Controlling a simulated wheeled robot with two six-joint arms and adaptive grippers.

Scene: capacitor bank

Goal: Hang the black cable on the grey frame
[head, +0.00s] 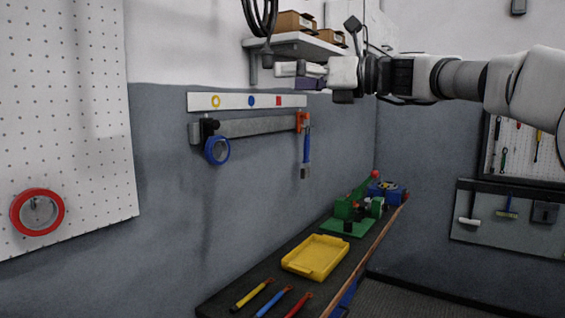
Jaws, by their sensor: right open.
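A black cable (260,16) hangs in loops at the top of the picture, in front of the wall and left of the shelf. Its upper part is cut off by the picture edge. My right gripper (291,76) comes in from the right, just below the shelf. Its fingers are apart and nothing shows between them; it is to the right of and below the cable, apart from it. I cannot tell which thing is the grey frame; a grey rail (250,127) is on the wall below. My left gripper is not in view.
A shelf (287,43) with brown boxes (296,21) is behind my right gripper. A blue tape roll (217,150) and a blue-handled tool (306,150) hang at the rail. A bench below holds a yellow tray (315,258) and a green fixture (349,219).

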